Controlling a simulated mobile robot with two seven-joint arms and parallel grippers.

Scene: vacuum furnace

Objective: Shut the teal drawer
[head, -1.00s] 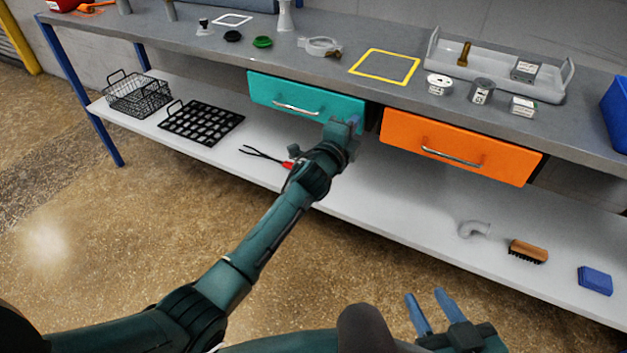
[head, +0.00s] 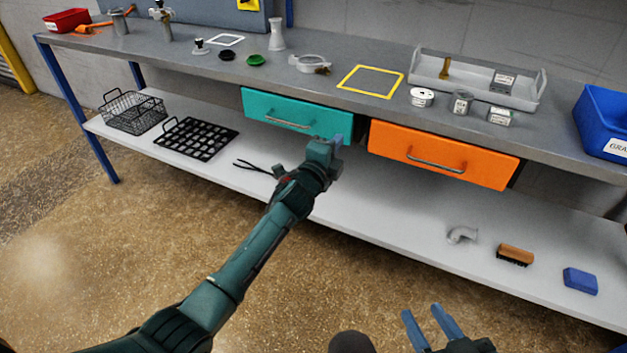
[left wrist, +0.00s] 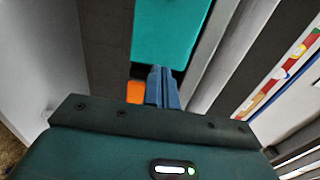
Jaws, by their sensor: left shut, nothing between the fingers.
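The teal drawer (head: 275,104) is under the bench top, left of the orange drawer, with a silver bar handle (head: 288,123) on its front. A dark gap shows at its right end; I cannot tell exactly how far it stands out. My left gripper (head: 338,140) is shut and empty at the lower right corner of the teal front, hiding that corner. In the left wrist view its blue fingers (left wrist: 163,86) are together, with the teal drawer (left wrist: 165,35) just beyond them; contact is unclear. My right gripper (head: 432,324) is open and empty, low in front of the bench.
The orange drawer (head: 440,155) is close on the right of my left gripper. The lower shelf (head: 370,215) holds a wire basket (head: 133,110), a black grid tray (head: 195,140), dark tongs (head: 252,166) and a brush (head: 515,255). Floor in front is clear.

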